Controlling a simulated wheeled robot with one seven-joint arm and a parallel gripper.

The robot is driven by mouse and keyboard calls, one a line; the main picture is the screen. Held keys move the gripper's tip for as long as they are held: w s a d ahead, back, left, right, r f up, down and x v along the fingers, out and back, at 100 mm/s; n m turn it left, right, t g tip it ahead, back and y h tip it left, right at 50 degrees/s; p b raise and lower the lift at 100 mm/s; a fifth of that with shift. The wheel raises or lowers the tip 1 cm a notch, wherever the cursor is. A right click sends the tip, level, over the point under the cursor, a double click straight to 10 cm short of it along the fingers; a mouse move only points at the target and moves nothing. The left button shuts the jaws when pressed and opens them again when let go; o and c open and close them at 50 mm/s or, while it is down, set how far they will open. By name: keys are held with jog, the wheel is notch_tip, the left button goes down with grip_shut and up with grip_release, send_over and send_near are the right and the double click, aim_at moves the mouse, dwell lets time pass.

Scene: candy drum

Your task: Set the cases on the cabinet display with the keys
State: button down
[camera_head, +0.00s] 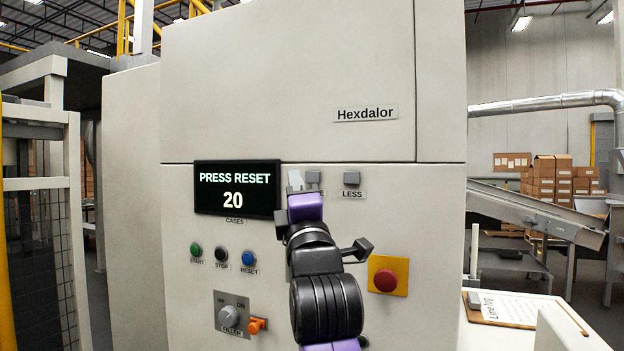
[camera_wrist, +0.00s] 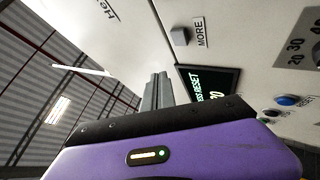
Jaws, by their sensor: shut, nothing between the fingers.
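The LESS key (camera_head: 352,177) is to the right. My gripper (camera_head: 295,180) is shut and empty, its tips just left of the MORE key. In the wrist view the fingers (camera_wrist: 157,92) stand apart from that key in the picture.
Below the display are the green START (camera_head: 196,249), black STOP (camera_head: 221,257) and blue RESET (camera_head: 249,259) buttons. A FILLER knob (camera_head: 229,316) sits lower. A red button on a yellow plate (camera_head: 386,280) is right of my arm. A clipboard (camera_head: 505,309) lies at the right.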

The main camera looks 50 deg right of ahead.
aim_at(307, 182)
jog(key=shift+w+d+p, duration=0.15)
jog(key=shift+w+d, duration=0.15)
jog(key=shift+d, duration=0.5)
jog(key=shift+w+d+p, duration=0.1)
jog(key=shift+w+d, duration=0.2)
jog(key=shift+d, duration=0.5)
jog(key=shift+w+d+p, duration=0.15)
jog(key=shift+w+d, duration=0.15)
jog(key=shift+d, duration=0.5)
jog(key=shift+d, duration=0.15)
jog(key=shift+w+d, duration=0.15)
jog(key=shift+d, duration=0.15)
jog(key=shift+w+d+p, duration=0.15)
jog(key=shift+d+p, duration=0.25)
dwell(0.8)
jog(key=shift+a, duration=0.1)
jog(key=shift+s+a, duration=0.3)
jog(key=shift+a, duration=0.4)
jog(key=shift+a, duration=0.1)
jog(key=shift+s+a, duration=0.3)
jog(key=shift+a, duration=0.45)
jog(key=shift+s+a, duration=0.25)
jog(key=shift+a, duration=0.5)
jog(key=shift+s+a, duration=0.3)
jog(key=shift+a, duration=0.45)
